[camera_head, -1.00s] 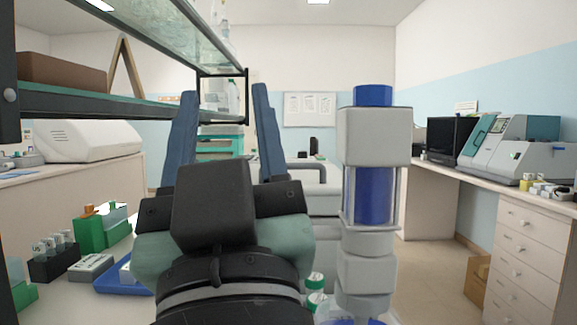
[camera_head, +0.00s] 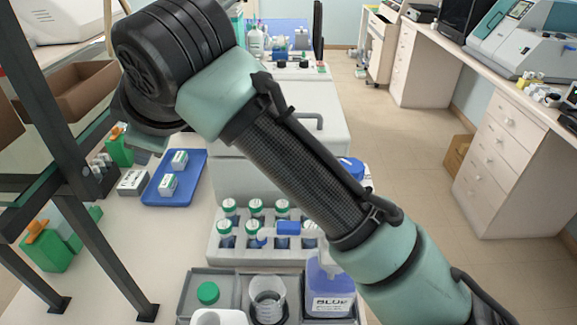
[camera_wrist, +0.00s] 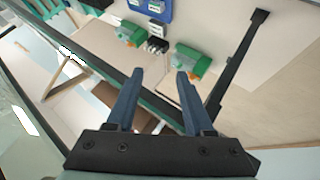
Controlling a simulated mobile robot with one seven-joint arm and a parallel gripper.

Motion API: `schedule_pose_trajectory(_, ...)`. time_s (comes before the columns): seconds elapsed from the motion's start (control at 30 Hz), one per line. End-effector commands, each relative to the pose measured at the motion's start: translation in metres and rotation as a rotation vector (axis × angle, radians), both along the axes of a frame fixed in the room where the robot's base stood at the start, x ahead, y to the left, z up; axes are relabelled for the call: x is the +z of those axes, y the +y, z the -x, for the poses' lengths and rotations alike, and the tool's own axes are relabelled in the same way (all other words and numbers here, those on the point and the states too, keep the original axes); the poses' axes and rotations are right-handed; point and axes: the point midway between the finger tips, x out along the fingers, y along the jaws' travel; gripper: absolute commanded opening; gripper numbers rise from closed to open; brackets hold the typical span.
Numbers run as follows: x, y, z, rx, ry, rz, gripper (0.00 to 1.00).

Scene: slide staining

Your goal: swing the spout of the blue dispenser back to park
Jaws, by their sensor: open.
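The blue dispenser (camera_head: 330,298) is a bottle of blue liquid with a white label, at the bottom centre of the head view. My forearm partly covers its top. A thin spout with a blue block (camera_head: 288,228) appears to point left above the rack of bottles; its join to the dispenser is partly hidden. My gripper (camera_wrist: 158,78) is open and empty in the wrist view, pointing at the shelf frame and bench. In the head view my wrist is at the upper left, well away from the dispenser, and the fingers are hidden.
A rack of green-capped bottles (camera_head: 226,236) stands behind the dispenser. A grey tray (camera_head: 192,300) with a clear cup (camera_head: 268,297) is left of it. A blue tray (camera_head: 152,192) lies farther left. The dark shelf frame (camera_head: 75,165) stands close to my wrist.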

Motion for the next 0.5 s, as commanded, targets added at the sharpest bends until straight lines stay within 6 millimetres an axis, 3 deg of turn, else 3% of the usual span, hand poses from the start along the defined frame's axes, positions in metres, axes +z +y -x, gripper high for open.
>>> schedule_pose_trajectory(0.03, 0.016, -0.018, -0.001, -0.005, 0.057, 0.083, 0.53)
schedule_pose_trajectory(0.3, 0.02, -0.123, 0.021, -0.016, 0.404, 0.431, 0.53)
schedule_pose_trajectory(0.5, 0.03, -0.176, 0.041, -0.028, 0.577, 0.544, 0.53)
